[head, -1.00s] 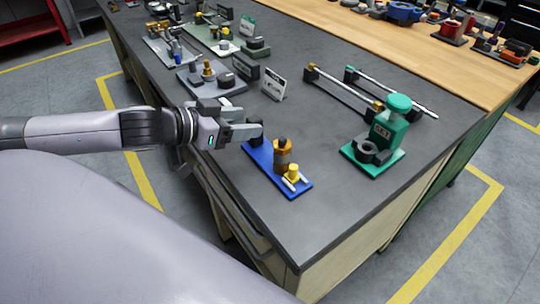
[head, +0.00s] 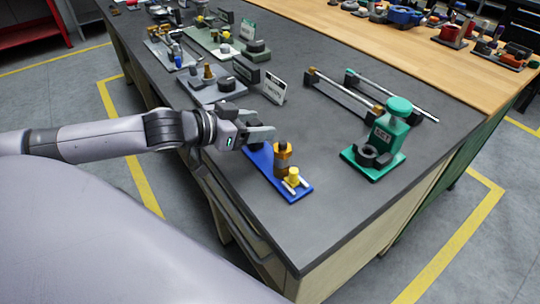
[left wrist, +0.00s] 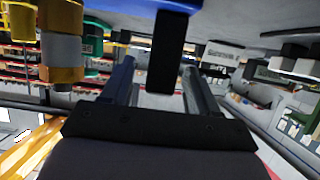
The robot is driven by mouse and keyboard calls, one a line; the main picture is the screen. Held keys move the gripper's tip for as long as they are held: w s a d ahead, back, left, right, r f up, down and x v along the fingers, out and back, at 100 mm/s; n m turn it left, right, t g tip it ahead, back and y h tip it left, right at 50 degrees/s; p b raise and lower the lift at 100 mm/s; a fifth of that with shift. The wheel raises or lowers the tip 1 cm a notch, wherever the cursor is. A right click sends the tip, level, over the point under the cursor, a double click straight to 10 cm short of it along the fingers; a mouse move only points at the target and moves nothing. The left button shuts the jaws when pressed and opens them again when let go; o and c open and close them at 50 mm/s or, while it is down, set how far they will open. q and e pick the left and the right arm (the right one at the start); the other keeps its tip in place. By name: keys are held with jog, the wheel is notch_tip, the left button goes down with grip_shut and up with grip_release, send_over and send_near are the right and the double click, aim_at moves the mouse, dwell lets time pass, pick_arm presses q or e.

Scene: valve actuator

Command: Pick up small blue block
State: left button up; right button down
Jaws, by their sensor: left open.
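A blue base plate (head: 301,190) lies on the dark bench top near its front edge; it carries a bronze cylinder (head: 283,160) and a small yellow knob (head: 293,176). My left gripper (head: 262,134) is open at the far left end of this plate, its fingers covering most of a black post there. In the left wrist view the blue plate (left wrist: 140,4) crosses the top, and the black post (left wrist: 171,52) stands between my open left fingers (left wrist: 160,85), with gaps on both sides. No separate small blue block shows clearly by the gripper. My right gripper is not in view.
A green valve unit (head: 390,140) stands to the right on the bench, with two rod fixtures (head: 345,92) behind it. The front right bench top is clear.

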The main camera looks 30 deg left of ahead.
pick_arm(q)
jog(key=shift+x, duration=1)
grip_shut()
jog(key=shift+r, duration=0.1)
jog(key=shift+r, duration=0.1)
